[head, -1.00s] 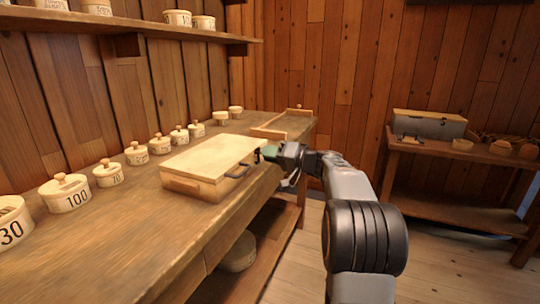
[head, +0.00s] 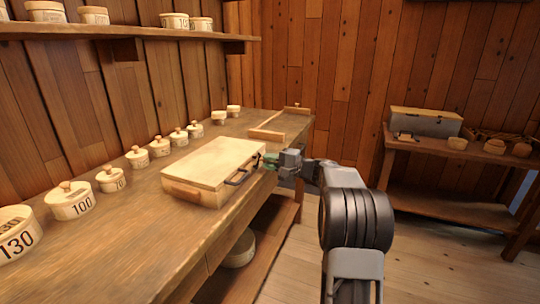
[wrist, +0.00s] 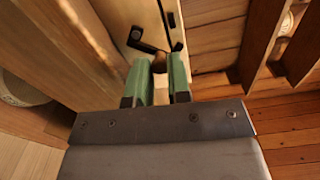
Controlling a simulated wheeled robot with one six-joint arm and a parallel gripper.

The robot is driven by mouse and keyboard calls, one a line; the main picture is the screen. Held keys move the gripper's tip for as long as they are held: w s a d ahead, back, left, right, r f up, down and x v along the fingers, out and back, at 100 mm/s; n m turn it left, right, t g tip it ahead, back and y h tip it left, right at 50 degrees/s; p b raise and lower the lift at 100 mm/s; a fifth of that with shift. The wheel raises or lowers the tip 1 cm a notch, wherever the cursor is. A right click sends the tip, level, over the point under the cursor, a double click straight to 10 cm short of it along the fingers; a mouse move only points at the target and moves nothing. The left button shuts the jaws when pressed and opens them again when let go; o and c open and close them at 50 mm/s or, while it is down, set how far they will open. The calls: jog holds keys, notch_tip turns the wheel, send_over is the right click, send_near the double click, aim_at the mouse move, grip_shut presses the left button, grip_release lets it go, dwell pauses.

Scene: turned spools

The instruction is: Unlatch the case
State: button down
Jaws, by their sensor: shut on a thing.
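The case (head: 215,172) is a pale wooden box with its lid down, lying on the long workbench (head: 130,240). A dark handle (head: 237,178) is on its front side; in the wrist view the case's pale face (wrist: 122,18) shows a black latch fitting (wrist: 140,41) and part of the handle. My gripper (head: 268,160) is at the far end of the case's front side. In the wrist view its green fingers (wrist: 161,72) are close together at the case's edge, shut on a small part that looks like a latch, mostly hidden between them.
Several numbered lidded pots (head: 72,200) stand along the wall behind the case. A wooden tray-like frame (head: 268,134) lies at the bench's far end. A side table (head: 400,145) with a grey box (head: 425,122) stands at the right. The floor between is clear.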

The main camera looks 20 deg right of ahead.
jog(key=shift+f+m+p, duration=0.2)
jog(key=shift+m+p, duration=0.3)
jog(key=shift+m, duration=0.25)
jog(key=shift+f+m+p, duration=0.15)
jog(key=shift+m+p, duration=0.3)
jog(key=shift+m, duration=0.3)
jog(key=shift+d+f, duration=0.1)
jog(key=c, duration=1.1)
grip_release()
jog(key=shift+o, duration=0.2)
